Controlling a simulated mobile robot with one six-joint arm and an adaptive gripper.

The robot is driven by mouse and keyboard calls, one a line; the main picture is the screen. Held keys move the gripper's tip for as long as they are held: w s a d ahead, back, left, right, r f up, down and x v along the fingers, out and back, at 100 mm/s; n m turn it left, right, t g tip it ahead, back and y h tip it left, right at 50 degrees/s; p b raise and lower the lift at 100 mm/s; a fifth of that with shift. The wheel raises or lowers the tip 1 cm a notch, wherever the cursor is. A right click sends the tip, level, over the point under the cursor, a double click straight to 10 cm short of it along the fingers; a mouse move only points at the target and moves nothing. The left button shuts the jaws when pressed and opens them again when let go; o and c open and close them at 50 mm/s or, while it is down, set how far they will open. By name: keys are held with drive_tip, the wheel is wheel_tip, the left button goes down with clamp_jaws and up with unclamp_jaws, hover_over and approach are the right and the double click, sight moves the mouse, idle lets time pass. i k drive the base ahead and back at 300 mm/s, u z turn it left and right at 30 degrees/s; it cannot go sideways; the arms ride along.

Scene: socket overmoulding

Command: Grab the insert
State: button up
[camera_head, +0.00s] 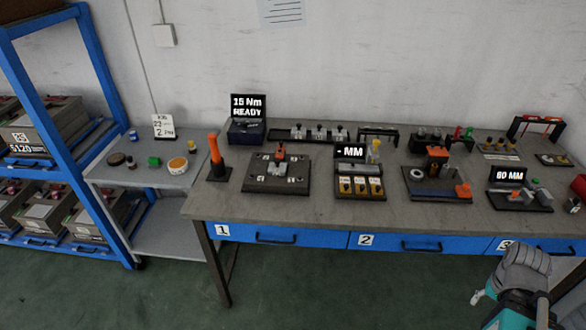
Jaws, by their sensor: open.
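No part can be picked out with certainty as the insert at this size. Small metallic pieces sit on a black fixture plate (256,184) at the left of the workbench, with an orange-topped part (281,151) behind them. A row of small grey parts (319,131) stands on a dark rack at the back. A black tray (350,193) with yellow-labelled slots lies at the middle. Grey and teal parts of my arm show at the lower right, beyond the bench's front edge.
The grey workbench (300,207) has blue drawers marked 1, 2 and 3. An orange-handled tool (216,157) stands upright at its left. Displays (248,106) and other fixtures crowd the bench. A side shelf (130,172) and blue rack (100,205) stand left. Floor in front is clear.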

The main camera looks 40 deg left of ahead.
sight(277, 167)
drive_tip(key=z, duration=1.2)
drive_tip(key=k, duration=1.1)
drive_tip(key=u, duration=1.9)
